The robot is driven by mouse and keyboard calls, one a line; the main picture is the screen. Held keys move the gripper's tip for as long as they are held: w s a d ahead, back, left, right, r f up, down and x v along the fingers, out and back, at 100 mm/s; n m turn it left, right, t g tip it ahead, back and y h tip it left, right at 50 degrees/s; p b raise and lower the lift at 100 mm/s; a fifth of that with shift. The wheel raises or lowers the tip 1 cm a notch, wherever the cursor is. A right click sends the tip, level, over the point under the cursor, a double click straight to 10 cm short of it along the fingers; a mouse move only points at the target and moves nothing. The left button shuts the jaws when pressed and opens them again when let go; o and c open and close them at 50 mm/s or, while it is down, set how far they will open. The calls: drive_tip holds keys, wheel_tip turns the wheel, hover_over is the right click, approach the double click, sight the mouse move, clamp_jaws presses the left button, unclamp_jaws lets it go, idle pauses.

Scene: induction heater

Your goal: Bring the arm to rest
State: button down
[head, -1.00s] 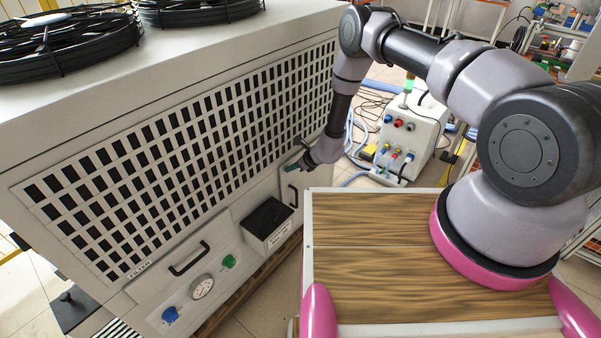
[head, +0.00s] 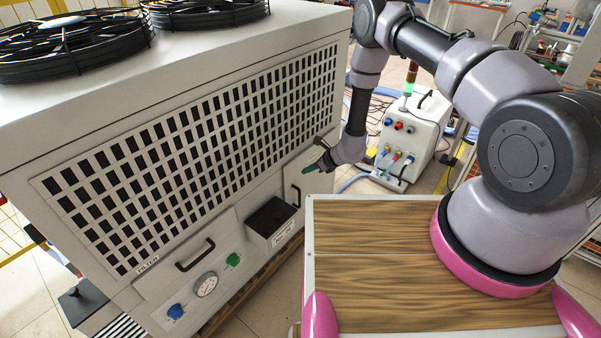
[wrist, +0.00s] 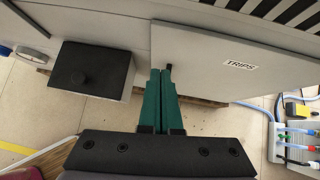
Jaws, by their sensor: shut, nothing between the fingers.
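My gripper (head: 312,168) hangs at the end of my arm, in front of the right end of the large grey chiller cabinet (head: 100,260). In the wrist view its two green fingers (wrist: 160,90) are shut together with nothing between them. The fingertips overlap the panel labelled TRIPS (wrist: 225,50) and its small dark handle in that view; I cannot tell whether they touch it. In the head view the fingers point left toward the cabinet front.
A black box (head: 270,217) juts from the cabinet front, beside a handle (head: 195,255) and gauge (head: 206,285). A white unit (head: 412,130) with coloured connectors and hoses stands behind my arm. My wooden-topped base is at the lower right.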

drive_tip(key=s+d+r+n+g+y, duration=0.15)
drive_tip(key=r+n, duration=0.35)
drive_tip(key=r, duration=1.7)
drive_tip(key=s+d+r+n+y, duration=0.1)
drive_tip(key=s+d+r+n, duration=0.3)
drive_tip(key=r, duration=1.9)
drive_tip(key=s+d+r+n+h, duration=0.1)
drive_tip(key=s+d+r+n, duration=0.3)
drive_tip(key=r, duration=0.3)
drive_tip(key=s+d+r+n+h, duration=0.2)
drive_tip(key=s+r+n, duration=0.1)
drive_tip(key=s+r, duration=0.3)
drive_tip(key=s+d+r+n+t+h, duration=0.2)
drive_tip(key=s+d+r, duration=0.1)
drive_tip(key=s+d, duration=0.3)
drive_tip(key=s+d+r+n+t+h, duration=0.2)
drive_tip(key=s+d+r+h, duration=0.1)
drive_tip(key=s+d, duration=0.3)
drive_tip(key=shift+s+r, duration=0.45)
drive_tip(key=shift+s, duration=0.6)
